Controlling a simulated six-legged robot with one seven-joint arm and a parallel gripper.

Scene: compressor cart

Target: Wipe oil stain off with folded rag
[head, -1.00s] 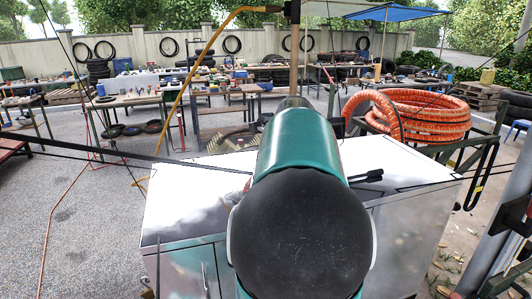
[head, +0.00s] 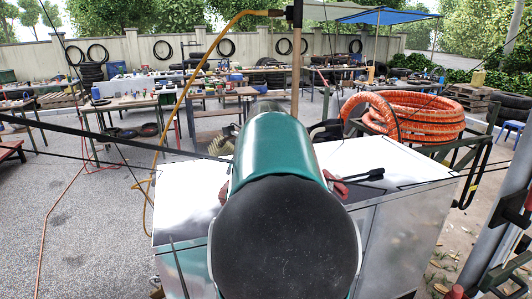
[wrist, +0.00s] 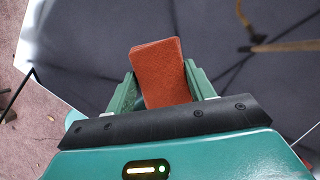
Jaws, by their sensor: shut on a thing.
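My gripper (wrist: 161,72) is shut on the folded rag (wrist: 158,62), a reddish-brown pad between its green fingers in the wrist view. The rag's far end sticks out past the fingertips. Below it is the shiny cart top (wrist: 75,40), which shows dark reflections. I cannot tell whether the rag touches it. In the head view, my arm covers the gripper and the middle of the cart top (head: 190,195). I cannot pick out the oil stain for certain among the reflections.
A black tool (head: 360,177) lies on the cart top right of my arm. A coiled orange hose (head: 415,118) stands behind at right. A yellow hose (head: 190,95) hangs at left from a wooden post (head: 296,75). Cluttered tables stand farther back.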

